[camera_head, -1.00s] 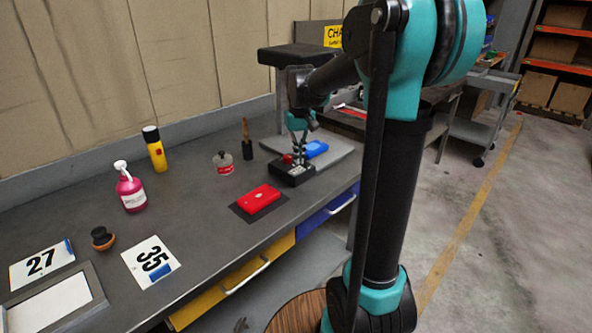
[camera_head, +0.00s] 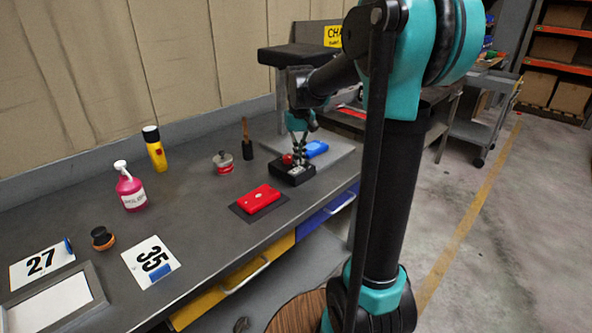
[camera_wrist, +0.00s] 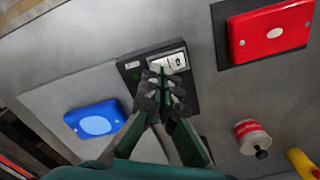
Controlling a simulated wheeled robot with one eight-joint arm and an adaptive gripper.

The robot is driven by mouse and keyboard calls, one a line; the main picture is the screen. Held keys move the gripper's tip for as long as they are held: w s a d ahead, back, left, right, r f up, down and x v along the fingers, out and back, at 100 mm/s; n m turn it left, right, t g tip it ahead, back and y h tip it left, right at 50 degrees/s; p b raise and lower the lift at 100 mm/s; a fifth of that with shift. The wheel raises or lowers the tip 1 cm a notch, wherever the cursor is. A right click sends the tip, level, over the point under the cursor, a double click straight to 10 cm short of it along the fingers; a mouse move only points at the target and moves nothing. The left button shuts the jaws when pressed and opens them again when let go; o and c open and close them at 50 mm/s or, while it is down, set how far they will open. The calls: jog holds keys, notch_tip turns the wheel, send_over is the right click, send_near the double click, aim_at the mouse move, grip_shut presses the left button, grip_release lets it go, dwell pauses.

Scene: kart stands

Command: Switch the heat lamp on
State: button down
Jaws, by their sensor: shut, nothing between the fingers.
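A small black switch box (camera_head: 293,174) stands on the bench at the front edge of a grey board. My gripper (camera_head: 299,164) is shut and empty and points down over the box. In the wrist view my fingertips (camera_wrist: 160,76) are at the pale plate and partly hide it. I cannot tell whether they touch. A red round part (camera_head: 288,159) shows beside the fingers. A dark overhead head (camera_head: 295,55), possibly the heat lamp, stands behind; no glow shows.
A red case (camera_head: 259,197) lies on a dark mat left of the box. A blue case (camera_head: 316,149) lies on the grey board (camera_head: 340,158) behind it. A red-banded jar (camera_head: 222,163), wooden-handled tool (camera_head: 246,140), yellow flashlight (camera_head: 154,150) and pink bottle (camera_head: 130,188) stand farther left.

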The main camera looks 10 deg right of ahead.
aim_at(299, 168)
jog(key=shift+f, duration=1)
dwell(0.4)
jog(key=shift+r, duration=3.55)
